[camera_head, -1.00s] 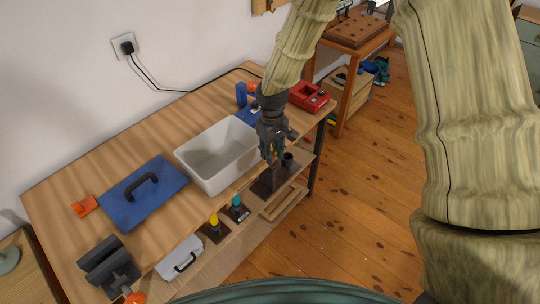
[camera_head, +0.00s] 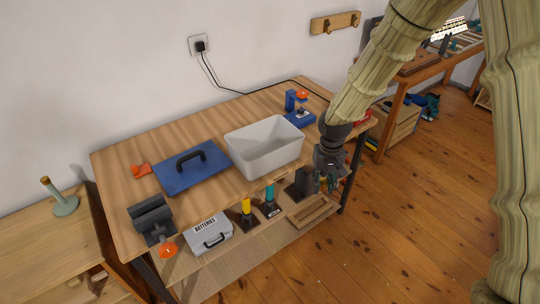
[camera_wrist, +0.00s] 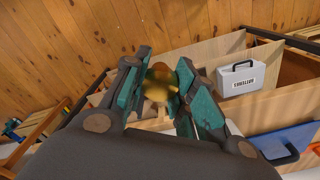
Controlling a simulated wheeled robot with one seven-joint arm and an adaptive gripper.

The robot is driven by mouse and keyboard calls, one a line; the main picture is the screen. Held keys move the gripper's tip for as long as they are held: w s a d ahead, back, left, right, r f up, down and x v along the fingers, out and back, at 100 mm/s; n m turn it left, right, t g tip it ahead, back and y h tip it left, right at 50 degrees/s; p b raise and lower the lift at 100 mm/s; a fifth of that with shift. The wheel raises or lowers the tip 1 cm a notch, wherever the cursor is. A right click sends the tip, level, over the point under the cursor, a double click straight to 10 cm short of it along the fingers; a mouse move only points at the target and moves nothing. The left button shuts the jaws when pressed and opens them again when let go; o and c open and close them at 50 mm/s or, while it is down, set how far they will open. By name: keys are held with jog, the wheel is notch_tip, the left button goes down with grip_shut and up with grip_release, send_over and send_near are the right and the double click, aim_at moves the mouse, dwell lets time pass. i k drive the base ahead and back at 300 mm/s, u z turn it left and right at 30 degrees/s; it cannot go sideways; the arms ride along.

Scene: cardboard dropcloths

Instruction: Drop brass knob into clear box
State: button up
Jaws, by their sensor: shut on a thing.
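A brass knob (camera_wrist: 161,82) is between the teal-padded fingers of my gripper (camera_wrist: 158,72) in the wrist view. In the head view my gripper (camera_head: 328,182) hangs by the front right edge of the workbench, and the knob cannot be made out there. An open, pale whitish box (camera_head: 236,151) stands on the bench to the left of my gripper. It is the only open box on the bench top, and it looks more opaque than clear. My gripper is outside it, to the right of its rim. The part of the box floor that shows looks empty.
A grey batteries case (camera_head: 209,234) and upright tools stand on the shelf below. Open wooden floor (camera_head: 400,235) lies to the right.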

aim_at(268, 168)
jog(key=z, duration=1.7)
jog(key=i, duration=1)
jog(key=u, duration=1.65)
